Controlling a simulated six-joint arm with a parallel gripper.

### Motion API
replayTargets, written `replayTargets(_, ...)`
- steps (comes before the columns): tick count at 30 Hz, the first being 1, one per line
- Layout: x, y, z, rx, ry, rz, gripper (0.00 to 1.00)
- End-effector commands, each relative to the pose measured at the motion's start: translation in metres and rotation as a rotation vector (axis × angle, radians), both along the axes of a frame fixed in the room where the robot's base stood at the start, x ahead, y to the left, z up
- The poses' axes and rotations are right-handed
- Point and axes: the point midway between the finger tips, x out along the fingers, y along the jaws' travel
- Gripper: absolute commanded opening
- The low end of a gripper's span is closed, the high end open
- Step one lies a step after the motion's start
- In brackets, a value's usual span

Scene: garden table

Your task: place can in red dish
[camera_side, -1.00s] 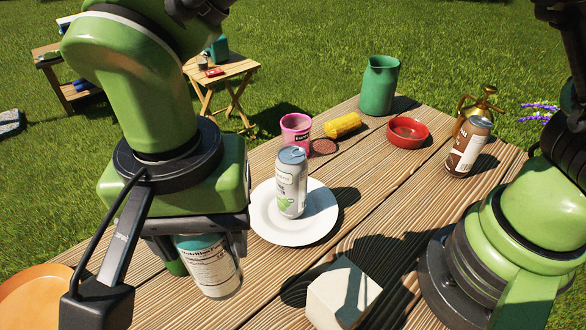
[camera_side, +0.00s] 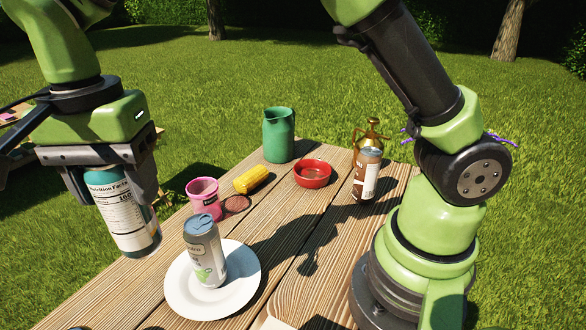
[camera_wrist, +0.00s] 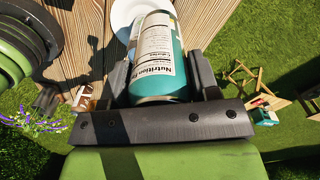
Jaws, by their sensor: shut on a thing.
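My gripper (camera_side: 112,188) is shut on a teal can (camera_side: 124,215) with a white nutrition label, at the left of the side view. The held can also fills the middle of the wrist view (camera_wrist: 160,65) between the two fingers. It is upright and looks lifted off the table. The red dish (camera_side: 312,174) stands towards the far end of the table, right of the yellow corn, and looks empty. My gripper is well apart from it, to the left and nearer. The dish is not seen in the wrist view.
A silver can (camera_side: 204,250) stands on a white plate (camera_side: 240,295). A pink cup (camera_side: 203,197), yellow corn (camera_side: 251,179), green pitcher (camera_side: 278,135), brown can (camera_side: 367,177) and brass sprayer (camera_side: 372,135) stand around the dish. Bare planks (camera_side: 300,235) lie in front of the dish.

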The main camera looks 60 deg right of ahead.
Motion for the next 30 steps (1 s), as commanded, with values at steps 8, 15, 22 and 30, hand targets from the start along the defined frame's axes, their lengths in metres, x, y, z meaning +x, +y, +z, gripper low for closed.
replayTargets(8, 0.054, -0.149, 0.0, 0.001, 0.0, -0.447, 0.24)
replayTargets(15, 0.047, -0.285, 0.0, 0.001, -0.002, -0.829, 0.24)
replayTargets(22, 0.007, -0.383, 0.0, 0.001, -0.002, -1.123, 0.24)
replayTargets(30, -0.03, -0.436, 0.0, 0.002, -0.001, -1.303, 0.24)
